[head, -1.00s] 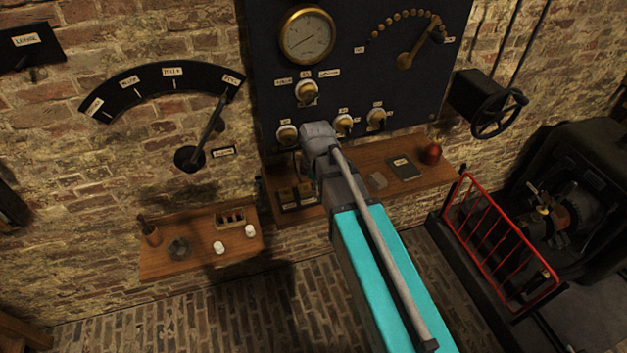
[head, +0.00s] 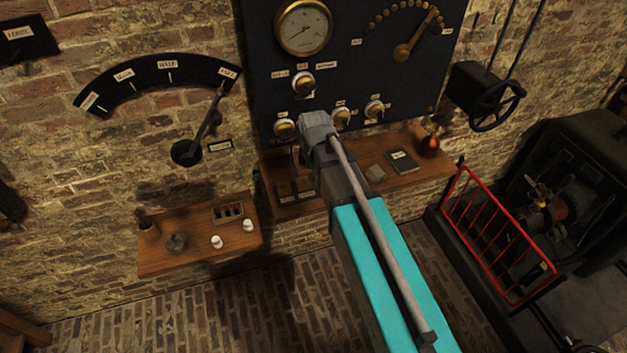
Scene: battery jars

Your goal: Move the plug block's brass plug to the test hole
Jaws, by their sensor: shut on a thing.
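My arm reaches forward to the shelf under the dark panel, and its grey wrist hides the fingers of my gripper and whatever is between them. Two small dark blocks, a left one (head: 285,191) and a right one (head: 305,187), stand on the shelf (head: 335,192) just left of my wrist. I cannot tell which of them, if either, is the plug block. No brass plug or test hole can be made out; my arm covers part of the shelf.
The dark panel (head: 360,75) with a gauge (head: 303,27) and several knobs rises behind my wrist. A smaller shelf (head: 165,262) is at left; a red railing (head: 500,235) is at right.

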